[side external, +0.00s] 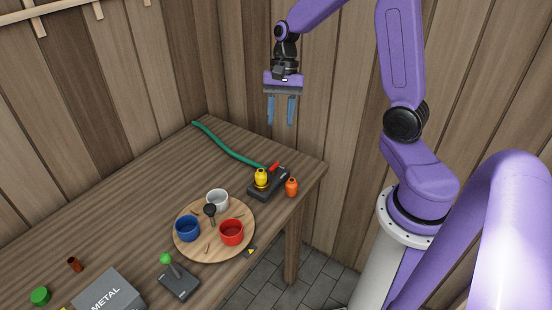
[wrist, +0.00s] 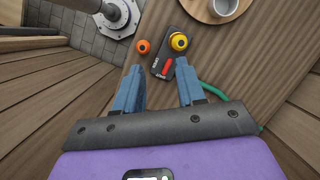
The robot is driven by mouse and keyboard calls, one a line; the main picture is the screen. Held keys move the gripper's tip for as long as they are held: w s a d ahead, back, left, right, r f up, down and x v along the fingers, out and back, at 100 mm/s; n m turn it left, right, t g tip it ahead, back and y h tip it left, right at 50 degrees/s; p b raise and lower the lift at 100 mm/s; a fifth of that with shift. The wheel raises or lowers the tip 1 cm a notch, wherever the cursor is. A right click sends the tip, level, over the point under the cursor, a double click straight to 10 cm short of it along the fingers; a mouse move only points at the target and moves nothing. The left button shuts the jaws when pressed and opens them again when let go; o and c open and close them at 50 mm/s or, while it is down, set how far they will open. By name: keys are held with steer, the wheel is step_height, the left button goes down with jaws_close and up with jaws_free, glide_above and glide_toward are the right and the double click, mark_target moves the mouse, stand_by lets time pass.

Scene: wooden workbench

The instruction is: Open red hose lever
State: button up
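The red hose lever (side external: 274,168) is a small red handle on a dark base block (side external: 262,188) at the table's far right corner. It also shows in the wrist view (wrist: 166,67), lying along the dark block. A green hose (side external: 230,150) runs from the block to the far edge of the table. My gripper (side external: 282,112) is open and empty, pointing down, well above the table. In the wrist view its blue fingers (wrist: 158,82) are apart, with the lever showing between them.
A round wooden tray (side external: 190,250) holds blue, red and white cups. A green-knobbed joystick (side external: 178,282) and a METAL box (side external: 108,296) are nearer the front. The left tabletop is mostly clear.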

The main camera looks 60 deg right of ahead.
steer(key=w+d+f+m+t+y, duration=0.1)
steer(key=w+d+f+m, duration=0.15)
steer(key=d+m, duration=0.5)
glide_toward(274, 165)
steer(key=shift+n, duration=0.25)
steer(key=x, duration=0.7)
steer(key=shift+s+a+f, duration=0.1)
steer(key=shift+f, duration=0.3)
jaws_close()
